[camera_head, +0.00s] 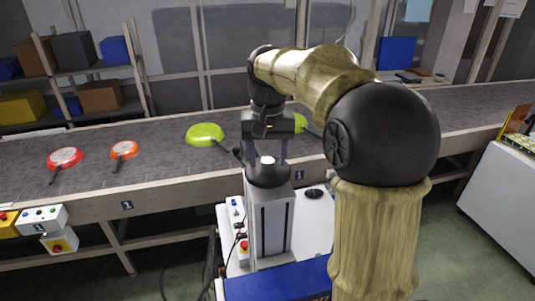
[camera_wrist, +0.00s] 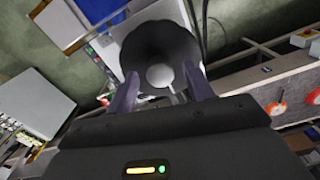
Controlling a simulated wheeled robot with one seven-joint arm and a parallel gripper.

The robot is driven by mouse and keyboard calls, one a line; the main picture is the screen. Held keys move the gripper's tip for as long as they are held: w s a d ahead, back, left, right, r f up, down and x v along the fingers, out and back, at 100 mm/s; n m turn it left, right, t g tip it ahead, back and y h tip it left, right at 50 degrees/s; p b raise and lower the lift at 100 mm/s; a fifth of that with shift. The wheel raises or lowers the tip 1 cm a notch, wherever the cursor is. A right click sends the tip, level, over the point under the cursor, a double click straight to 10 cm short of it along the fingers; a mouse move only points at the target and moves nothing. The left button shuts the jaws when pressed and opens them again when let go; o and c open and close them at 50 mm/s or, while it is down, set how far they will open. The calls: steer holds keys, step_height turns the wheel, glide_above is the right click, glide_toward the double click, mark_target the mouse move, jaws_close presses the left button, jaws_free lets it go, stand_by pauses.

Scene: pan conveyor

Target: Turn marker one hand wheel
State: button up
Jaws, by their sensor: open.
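A black round hand wheel (camera_head: 268,178) with a pale centre knob sits on top of a grey upright column in the head view. In the wrist view the wheel (camera_wrist: 158,36) is a dark dish, with the round grey knob near its middle. My gripper (camera_head: 267,153) points down just above the wheel. Its two fingers (camera_wrist: 160,72) are apart, one on each side of the knob, with a gap visible. I cannot tell whether the fingertips touch the wheel. Small plates marked 1 (camera_head: 127,204) are on the conveyor frame.
The conveyor (camera_head: 165,165) runs behind the column, carrying red, orange and green pans (camera_head: 205,133). A control box (camera_head: 40,218) is at the left. A blue box (camera_head: 280,281) is in front, and a white cabinet (camera_head: 505,190) at the right. Shelves stand behind.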

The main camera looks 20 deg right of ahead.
steer(key=c, duration=1)
steer(key=shift+m, duration=0.3)
steer(key=m+p, duration=0.1)
steer(key=m, duration=0.3)
steer(key=m+p, duration=0.1)
steer(key=m, duration=0.3)
steer(key=shift+a+m, duration=0.1)
steer(key=shift+m, duration=0.2)
steer(key=m+p, duration=0.1)
steer(key=m, duration=0.3)
steer(key=shift+r+m, duration=0.1)
steer(key=shift+m, duration=0.2)
steer(key=shift+m+p, duration=0.5)
steer(key=shift+m, duration=1.5)
